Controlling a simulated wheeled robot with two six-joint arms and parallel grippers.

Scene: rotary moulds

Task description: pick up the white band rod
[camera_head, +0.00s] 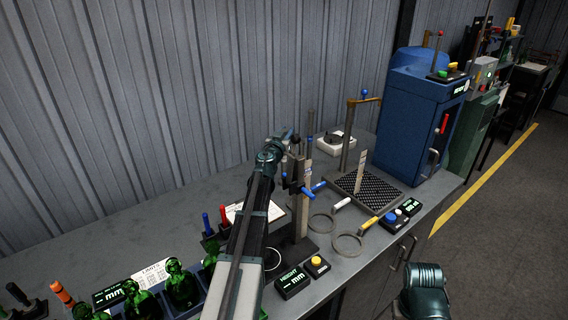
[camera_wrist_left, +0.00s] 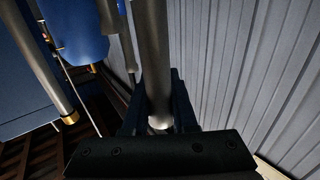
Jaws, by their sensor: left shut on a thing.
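My left gripper (camera_head: 284,139) is beside the upright height stand in the head view, above the bench. In the head view the rod is too small to tell apart from the stand's posts. My right gripper is not in view; only part of my right arm shows at the lower right.
The height stand (camera_head: 302,215) is close to my left gripper. Ring gauges with white (camera_head: 342,203) and yellow (camera_head: 370,222) handles lie on the bench. Green bottles (camera_head: 182,285) fill a rack at the front left. A blue machine (camera_head: 408,125) stands at the right.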

